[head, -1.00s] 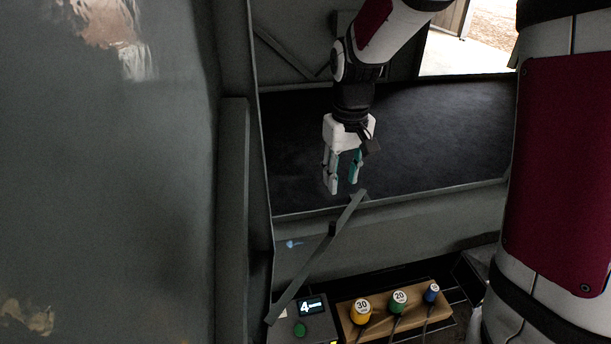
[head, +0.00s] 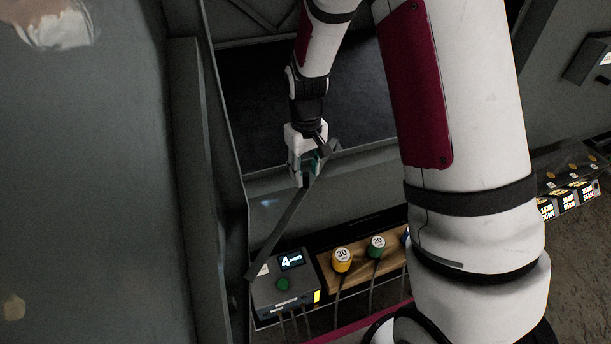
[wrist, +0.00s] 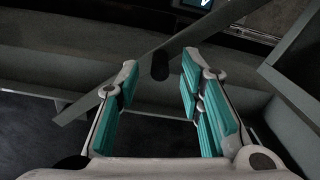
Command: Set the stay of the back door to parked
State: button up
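The stay is a flat grey bar (head: 285,224) slanting from the controller box's left side up to the dark shelf's front edge. In the wrist view the bar (wrist: 205,27) runs diagonally across the top, with a short dark round knob (wrist: 160,66) on it. My gripper (head: 305,183) is over the bar's upper part in the head view. In the wrist view my gripper (wrist: 160,64) is open, its teal-padded fingertips apart with the knob showing in the gap. I cannot tell whether the knob is between the tips or just beyond them. A large grey panel (head: 90,190), possibly the door, fills the left.
A box with a lit "4" display and green button (head: 283,284) is below the bar. A wooden block (head: 340,283) beside it holds numbered yellow and green plugs with cables. The dark shelf (head: 260,110) is empty. Lit labelled boxes (head: 570,198) are at right.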

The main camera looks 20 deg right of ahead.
jog(key=shift+f, duration=1)
grip_shut()
jog(key=shift+s, duration=0.1)
